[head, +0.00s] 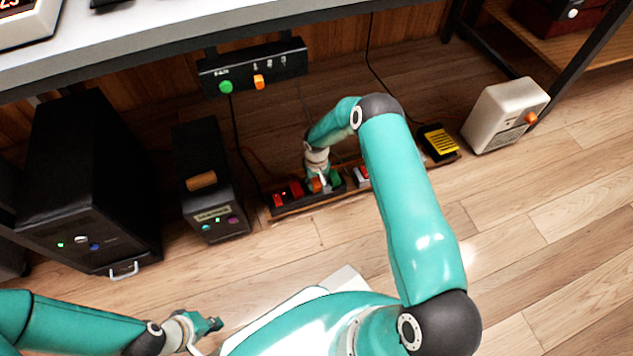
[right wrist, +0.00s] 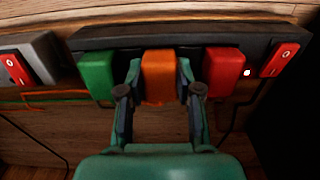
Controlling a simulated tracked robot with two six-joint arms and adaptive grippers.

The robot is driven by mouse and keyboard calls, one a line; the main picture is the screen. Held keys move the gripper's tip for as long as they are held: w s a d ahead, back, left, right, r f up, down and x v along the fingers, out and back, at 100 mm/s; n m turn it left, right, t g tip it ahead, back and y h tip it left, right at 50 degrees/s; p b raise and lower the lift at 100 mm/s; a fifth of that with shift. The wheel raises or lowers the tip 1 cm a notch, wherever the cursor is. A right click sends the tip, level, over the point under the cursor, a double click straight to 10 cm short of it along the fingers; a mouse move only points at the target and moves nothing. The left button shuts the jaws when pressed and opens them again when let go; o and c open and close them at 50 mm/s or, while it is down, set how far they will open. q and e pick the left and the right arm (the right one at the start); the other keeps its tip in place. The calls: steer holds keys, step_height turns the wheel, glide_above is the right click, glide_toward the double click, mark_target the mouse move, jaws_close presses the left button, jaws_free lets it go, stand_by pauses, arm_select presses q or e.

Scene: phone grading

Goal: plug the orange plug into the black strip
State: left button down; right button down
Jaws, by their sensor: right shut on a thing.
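The black strip (right wrist: 190,38) runs across the top of the right wrist view, with a red switch (right wrist: 281,60) and a small white light at its right end. It also shows low on the floor in the head view (head: 272,210). My right gripper (right wrist: 158,82) is shut on the orange plug (right wrist: 158,75), one finger on each side. The plug's upper end meets the strip between a green plug (right wrist: 97,75) and a red plug (right wrist: 222,72), about level with them. Its prongs are hidden. My left gripper (head: 208,325) is low in the head view, away from the strip; its opening is unclear.
A grey strip (right wrist: 42,52) with a red switch lies beside the black one. Black cabinets (head: 85,170) stand left, a beige box (head: 505,112) right. A black-and-yellow block (head: 438,142) stands near the board's right end. A panel (head: 290,62) hangs above. Open floor lies in front.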

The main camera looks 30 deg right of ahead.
steer(key=shift+s+f, duration=0.1)
steer(key=shift+f, duration=0.15)
steer(key=c, duration=0.7)
jaws_free()
steer(key=shift+r, duration=0.1)
step_height(320, 180, up, 12)
